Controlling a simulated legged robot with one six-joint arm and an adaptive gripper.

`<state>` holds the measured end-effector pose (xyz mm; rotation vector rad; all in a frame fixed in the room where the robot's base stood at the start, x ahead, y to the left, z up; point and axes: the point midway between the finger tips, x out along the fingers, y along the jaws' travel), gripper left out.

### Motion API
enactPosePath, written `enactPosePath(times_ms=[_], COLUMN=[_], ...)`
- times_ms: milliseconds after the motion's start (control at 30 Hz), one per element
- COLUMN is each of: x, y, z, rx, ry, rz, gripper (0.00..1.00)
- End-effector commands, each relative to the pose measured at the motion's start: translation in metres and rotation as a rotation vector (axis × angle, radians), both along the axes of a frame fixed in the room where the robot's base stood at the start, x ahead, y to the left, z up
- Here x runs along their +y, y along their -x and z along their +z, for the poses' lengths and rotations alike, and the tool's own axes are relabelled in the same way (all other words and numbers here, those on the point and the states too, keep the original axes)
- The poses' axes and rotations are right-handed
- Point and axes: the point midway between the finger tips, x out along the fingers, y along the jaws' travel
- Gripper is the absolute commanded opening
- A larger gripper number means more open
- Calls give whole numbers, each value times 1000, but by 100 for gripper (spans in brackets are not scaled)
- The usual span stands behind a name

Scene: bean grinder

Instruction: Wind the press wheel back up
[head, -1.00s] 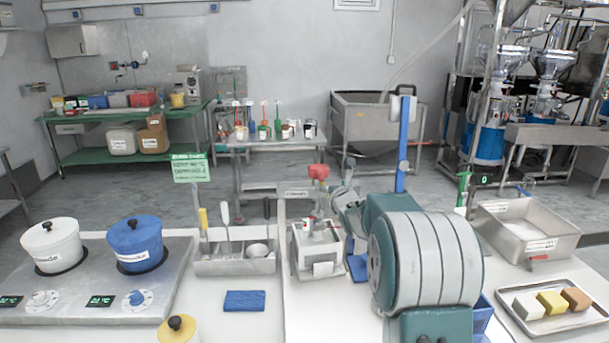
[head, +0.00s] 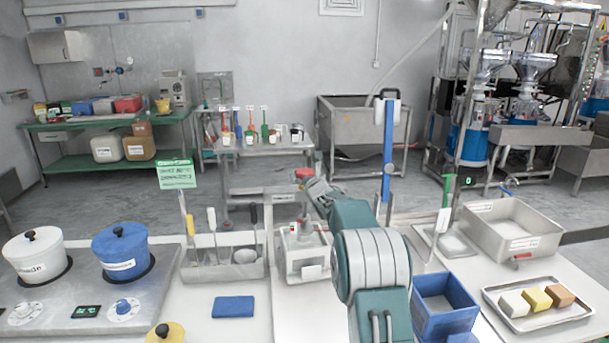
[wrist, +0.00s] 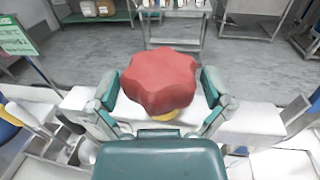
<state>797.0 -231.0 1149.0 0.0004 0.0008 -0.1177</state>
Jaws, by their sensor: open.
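The press wheel (wrist: 158,80) is a red, lobed knob, large in the middle of the wrist view. A bit of yellow shows just below it. In the head view the red wheel (head: 304,174) sits on top of the small white-grey press (head: 302,252) on the table. My gripper (wrist: 160,92) is open, with one finger on each side of the wheel. Whether the fingers touch it cannot be told. In the head view my arm reaches forward from the right, and its end is close to the wheel, so the fingertips are hard to make out there.
Left of the press stands a metal utensil bin (head: 228,268) with a green sign (head: 176,174) behind it. A blue cloth (head: 233,306) lies in front. A blue bin (head: 444,306) stands right of my arm. A blue upright post (head: 388,150) rises behind my arm.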

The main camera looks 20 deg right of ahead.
Motion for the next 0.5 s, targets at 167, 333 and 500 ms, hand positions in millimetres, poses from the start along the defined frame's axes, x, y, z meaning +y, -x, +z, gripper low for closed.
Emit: enactPosePath(times_ms=[167, 333, 500], x=[-1, -1, -1], y=[-10, -11, -11], z=[-1, 0, 0], rx=[0, 0, 0], ry=[1, 0, 0], rz=[0, -1, -1], gripper=[100, 100, 87])
